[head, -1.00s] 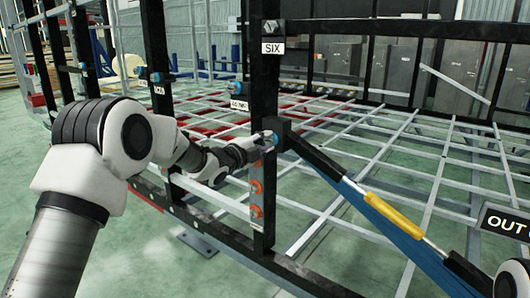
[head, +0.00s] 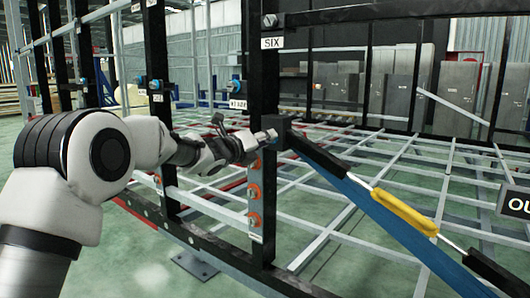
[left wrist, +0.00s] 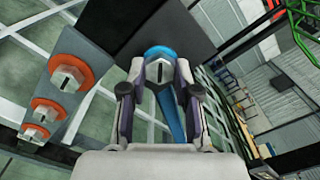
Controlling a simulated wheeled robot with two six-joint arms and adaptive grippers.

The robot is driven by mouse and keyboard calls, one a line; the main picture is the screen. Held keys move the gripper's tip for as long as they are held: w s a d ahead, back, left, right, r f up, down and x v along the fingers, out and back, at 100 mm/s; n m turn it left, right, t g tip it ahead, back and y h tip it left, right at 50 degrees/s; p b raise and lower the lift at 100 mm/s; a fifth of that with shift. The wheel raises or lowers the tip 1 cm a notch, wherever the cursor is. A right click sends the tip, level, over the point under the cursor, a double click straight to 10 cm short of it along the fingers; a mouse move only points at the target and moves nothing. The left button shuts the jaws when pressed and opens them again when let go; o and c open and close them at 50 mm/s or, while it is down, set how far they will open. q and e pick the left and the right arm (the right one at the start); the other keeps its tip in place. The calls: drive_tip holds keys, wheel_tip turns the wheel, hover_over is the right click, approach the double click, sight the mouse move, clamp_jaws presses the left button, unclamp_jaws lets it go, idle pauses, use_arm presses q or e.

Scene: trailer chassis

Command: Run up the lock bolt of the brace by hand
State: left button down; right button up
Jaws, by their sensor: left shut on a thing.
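The brace is a long blue bar (head: 385,222) with a yellow sleeve (head: 404,211) and a black end block (head: 279,128) against the black post marked SIX. The lock bolt (left wrist: 158,72) is a grey slotted head in front of a blue ring (left wrist: 159,52) in the left wrist view. My left gripper (head: 252,143) reaches the end block from the left, and its two fingers (left wrist: 157,88) stand on either side of the bolt head, shut on it. In the head view the fingers hide part of the bolt. My right gripper is not in view.
Several orange-ringed bolts (left wrist: 68,73) sit down the post just beside the left gripper. The black post (head: 263,80) and grey lattice (head: 350,165) stand close by. A black sign (head: 513,203) is at the right edge. Open green floor (head: 130,250) lies below.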

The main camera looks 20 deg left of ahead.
use_arm(q)
drive_tip(key=m+b, duration=0.2)
drive_tip(key=shift+f+m, duration=0.25)
drive_tip(key=shift+m, duration=0.05)
drive_tip(key=shift+r, duration=0.1)
idle(0.3)
drive_tip(key=c, duration=0.8)
unclamp_jaws()
drive_tip(key=shift+r, duration=0.1)
drive_tip(key=shift+c, duration=0.2)
drive_tip(key=v, duration=1.2)
